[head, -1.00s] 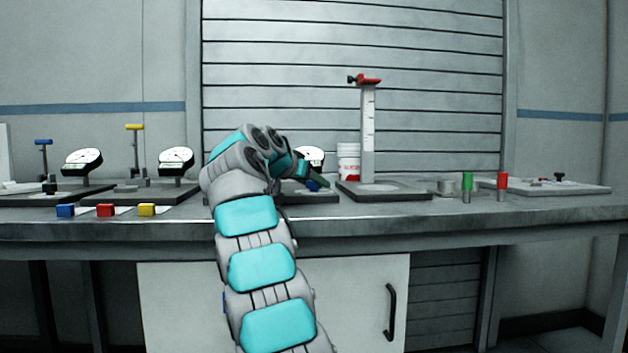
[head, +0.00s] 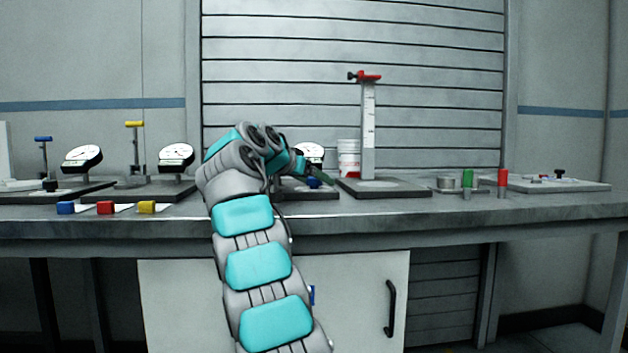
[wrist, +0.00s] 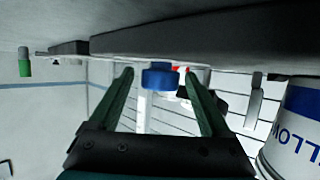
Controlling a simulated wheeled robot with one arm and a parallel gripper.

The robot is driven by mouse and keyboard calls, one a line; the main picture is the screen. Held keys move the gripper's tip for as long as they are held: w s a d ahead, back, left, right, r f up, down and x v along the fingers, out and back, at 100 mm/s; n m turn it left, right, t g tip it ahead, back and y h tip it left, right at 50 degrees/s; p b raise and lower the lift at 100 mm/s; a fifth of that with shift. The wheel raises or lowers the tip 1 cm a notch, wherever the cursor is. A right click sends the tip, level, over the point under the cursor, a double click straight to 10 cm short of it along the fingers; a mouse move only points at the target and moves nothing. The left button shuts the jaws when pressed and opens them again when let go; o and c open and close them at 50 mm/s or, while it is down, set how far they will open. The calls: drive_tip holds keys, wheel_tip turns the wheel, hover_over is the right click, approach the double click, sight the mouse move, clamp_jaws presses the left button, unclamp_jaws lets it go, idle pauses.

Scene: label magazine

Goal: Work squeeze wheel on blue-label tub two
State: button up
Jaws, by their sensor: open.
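A small blue wheel (wrist: 160,78) lies between and just beyond my fingertips in the wrist view, with a gap on each side. In the head view the blue wheel (head: 313,183) sits low over the middle base plate (head: 312,195), in front of a dial gauge. My gripper (wrist: 158,74) is open and empty. In the head view my gripper (head: 303,170) is beside the wheel, partly hidden by my wrist. A white tub (wrist: 296,125) with blue lettering, partly cut off, stands at the right edge of the wrist view.
A tall post (head: 368,130) with a red top stands right of the wheel, beside a white tub with red marking (head: 349,160). Green (head: 467,180) and red (head: 502,180) cylinders stand farther right. Blue, red and yellow blocks (head: 147,208) lie front left.

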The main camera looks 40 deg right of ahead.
sight(296, 193)
drive_tip(key=shift+a, duration=0.1)
drive_tip(key=v, duration=0.7)
drive_tip(key=shift+s+a+r, duration=0.15)
drive_tip(key=shift+a, duration=0.15)
